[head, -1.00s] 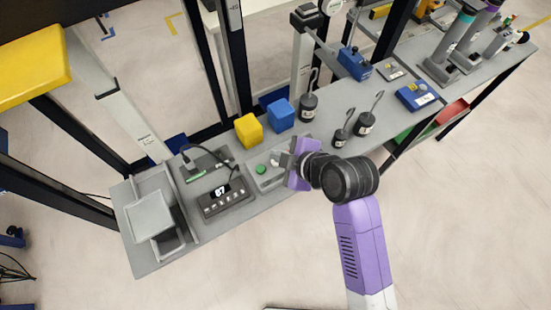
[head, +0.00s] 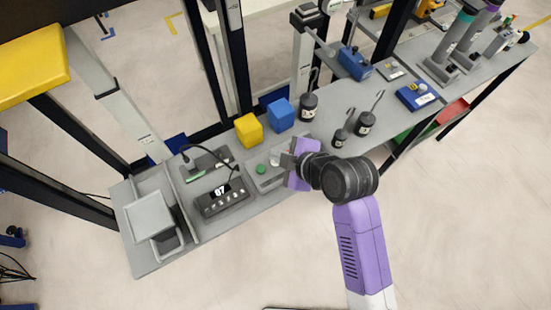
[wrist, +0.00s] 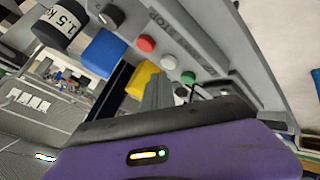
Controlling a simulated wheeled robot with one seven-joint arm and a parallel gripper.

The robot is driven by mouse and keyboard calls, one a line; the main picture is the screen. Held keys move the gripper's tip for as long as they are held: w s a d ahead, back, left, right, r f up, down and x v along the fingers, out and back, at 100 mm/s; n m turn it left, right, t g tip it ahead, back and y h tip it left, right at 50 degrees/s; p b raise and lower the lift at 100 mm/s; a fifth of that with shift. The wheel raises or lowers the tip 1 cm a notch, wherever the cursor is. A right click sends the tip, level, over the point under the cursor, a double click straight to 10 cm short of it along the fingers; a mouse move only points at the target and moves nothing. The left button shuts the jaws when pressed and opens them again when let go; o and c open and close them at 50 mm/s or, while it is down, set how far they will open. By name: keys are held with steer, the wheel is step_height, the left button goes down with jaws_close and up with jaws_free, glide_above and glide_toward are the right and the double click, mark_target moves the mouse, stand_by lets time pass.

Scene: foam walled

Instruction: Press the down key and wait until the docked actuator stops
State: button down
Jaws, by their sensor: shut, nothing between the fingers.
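A dark control pad (head: 222,199) with a lit display, which seems to read 67, and a row of small pale keys sits near the bench's front left; I cannot tell which is the down key. Behind it is a grey dock plate (head: 208,163) with a cable and a green light. My gripper (head: 284,160) is shut and empty, to the right of the pad, over a grey button box (head: 262,183). In the wrist view the fingers (wrist: 158,90) are near the box's green (wrist: 188,77), white (wrist: 168,62) and red (wrist: 146,43) buttons; contact is not clear. I cannot identify the actuator for certain.
Yellow (head: 248,130) and blue (head: 281,115) blocks stand behind the box. Dark hooked weights (head: 308,107) stand to the right. A grey tray (head: 150,216) is at the left end. Uprights rise along the back edge; the floor in front is clear.

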steer(key=shift+f, duration=0.25)
steer(key=shift+f+b, duration=0.35)
steer(key=shift+f, duration=0.15)
stand_by(0.6)
steer(key=shift+r, duration=0.1)
steer(key=shift+r+p, duration=0.8)
steer(key=shift+p, duration=0.05)
steer(key=shift+r, duration=0.1)
step_height(320, 180, up, 5)
steer(key=p, duration=0.4)
stand_by(0.8)
